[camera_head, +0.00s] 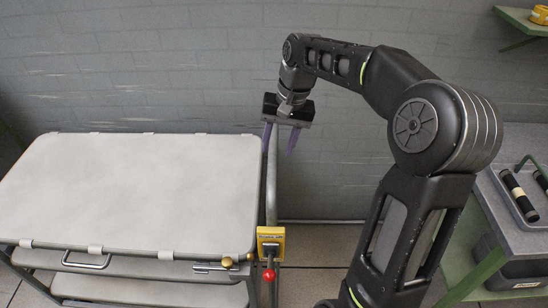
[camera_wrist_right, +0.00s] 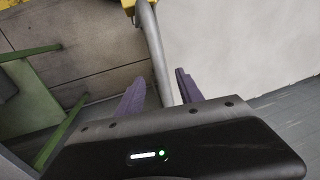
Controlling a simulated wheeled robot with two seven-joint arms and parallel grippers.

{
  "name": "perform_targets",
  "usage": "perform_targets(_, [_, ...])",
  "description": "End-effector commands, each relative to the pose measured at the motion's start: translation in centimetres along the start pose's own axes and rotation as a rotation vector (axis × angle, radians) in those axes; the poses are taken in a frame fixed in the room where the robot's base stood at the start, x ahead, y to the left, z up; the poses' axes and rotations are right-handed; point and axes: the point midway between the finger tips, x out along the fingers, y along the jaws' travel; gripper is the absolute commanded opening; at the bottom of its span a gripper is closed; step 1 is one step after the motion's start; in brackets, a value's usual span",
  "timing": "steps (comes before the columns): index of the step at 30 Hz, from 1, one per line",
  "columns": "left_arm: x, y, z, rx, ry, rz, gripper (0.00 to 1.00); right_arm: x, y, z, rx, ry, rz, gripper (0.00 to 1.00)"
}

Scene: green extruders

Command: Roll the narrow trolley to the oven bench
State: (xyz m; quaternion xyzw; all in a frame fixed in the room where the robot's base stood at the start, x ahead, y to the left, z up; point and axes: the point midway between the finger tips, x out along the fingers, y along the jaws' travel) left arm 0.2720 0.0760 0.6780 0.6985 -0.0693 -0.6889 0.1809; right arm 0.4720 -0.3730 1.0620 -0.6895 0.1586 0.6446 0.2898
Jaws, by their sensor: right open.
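The trolley (camera_head: 140,185) has a pale top, lower shelves and a grey metal frame, and stands at the left in the head view. Its tubular handle bar (camera_head: 271,195) runs along its right side; the bar also shows in the right wrist view (camera_wrist_right: 158,52). My right gripper (camera_head: 280,147) is open above the far end of this bar, fingers pointing down. In the right wrist view the bar passes between the two purple fingers (camera_wrist_right: 160,90), with a gap on the left; contact on the right is unclear. My left gripper is not in view.
A yellow box (camera_head: 270,241) with a red knob (camera_head: 268,274) sits at the trolley's near right corner. A green-framed bench (camera_head: 488,215) holding a tray of dark rollers (camera_head: 520,196) stands at the right. A grey brick wall (camera_head: 190,70) closes off the back.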

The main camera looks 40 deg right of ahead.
Motion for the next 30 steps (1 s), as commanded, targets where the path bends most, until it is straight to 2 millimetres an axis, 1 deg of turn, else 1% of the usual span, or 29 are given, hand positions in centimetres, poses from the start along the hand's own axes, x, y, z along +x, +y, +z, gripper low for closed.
perform_targets(3, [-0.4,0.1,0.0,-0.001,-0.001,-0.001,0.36,2.0,0.1,0.1,0.002,-0.005,0.002,0.44])
perform_targets(9, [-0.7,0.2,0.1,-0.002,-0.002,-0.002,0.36,4.6,0.0,0.1,0.001,-0.004,0.001,0.44])
perform_targets(13, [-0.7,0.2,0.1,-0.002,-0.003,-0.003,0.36,5.2,0.0,0.0,0.001,-0.001,0.000,0.44])
perform_targets(20, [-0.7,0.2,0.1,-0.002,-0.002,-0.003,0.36,5.3,0.0,0.0,0.001,0.000,0.000,0.44])
perform_targets(30, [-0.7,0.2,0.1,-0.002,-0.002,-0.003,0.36,5.3,0.0,0.0,0.001,0.000,0.000,0.17])
